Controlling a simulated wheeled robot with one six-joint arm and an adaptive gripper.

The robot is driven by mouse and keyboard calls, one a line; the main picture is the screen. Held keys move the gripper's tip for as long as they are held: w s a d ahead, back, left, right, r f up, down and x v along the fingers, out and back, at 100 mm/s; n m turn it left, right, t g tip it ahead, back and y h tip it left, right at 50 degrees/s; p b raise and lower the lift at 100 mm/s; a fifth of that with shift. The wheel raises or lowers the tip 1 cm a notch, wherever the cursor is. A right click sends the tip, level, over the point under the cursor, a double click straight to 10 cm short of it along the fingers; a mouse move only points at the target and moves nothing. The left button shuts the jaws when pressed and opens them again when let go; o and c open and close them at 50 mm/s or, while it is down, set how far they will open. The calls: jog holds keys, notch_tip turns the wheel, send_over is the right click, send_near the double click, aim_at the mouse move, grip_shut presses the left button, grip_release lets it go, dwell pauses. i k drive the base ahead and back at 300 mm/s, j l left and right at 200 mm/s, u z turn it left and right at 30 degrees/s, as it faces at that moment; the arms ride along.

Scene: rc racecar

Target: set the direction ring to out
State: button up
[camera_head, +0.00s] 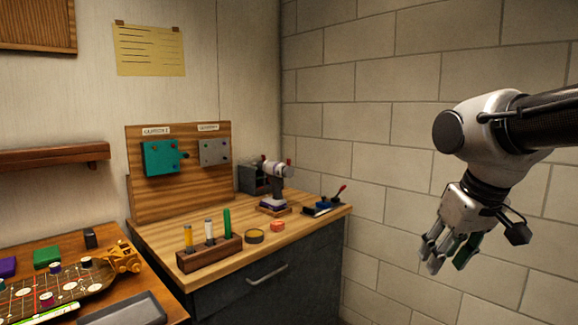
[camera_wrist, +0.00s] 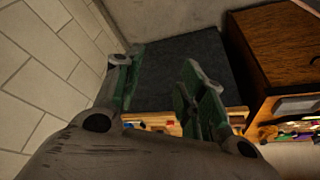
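A grey-white drill-like tool (camera_head: 277,170) with red parts at its ends stands upright on a small base with a purple part, at the back right of the wooden bench. The direction ring is too small to tell apart on it. My gripper (camera_head: 448,262) hangs at the right of the head view, in front of the block wall, well apart from the tool. Its fingers are spread and nothing shows between them. In the wrist view the fingers (camera_wrist: 163,90) frame a dark cabinet face, and the tool cannot be made out there.
A board with two boxes stands behind. Free room lies between gripper and bench.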

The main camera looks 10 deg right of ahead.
aim_at(288, 172)
jog(key=i+j, duration=0.1)
jog(key=i, duration=1.15)
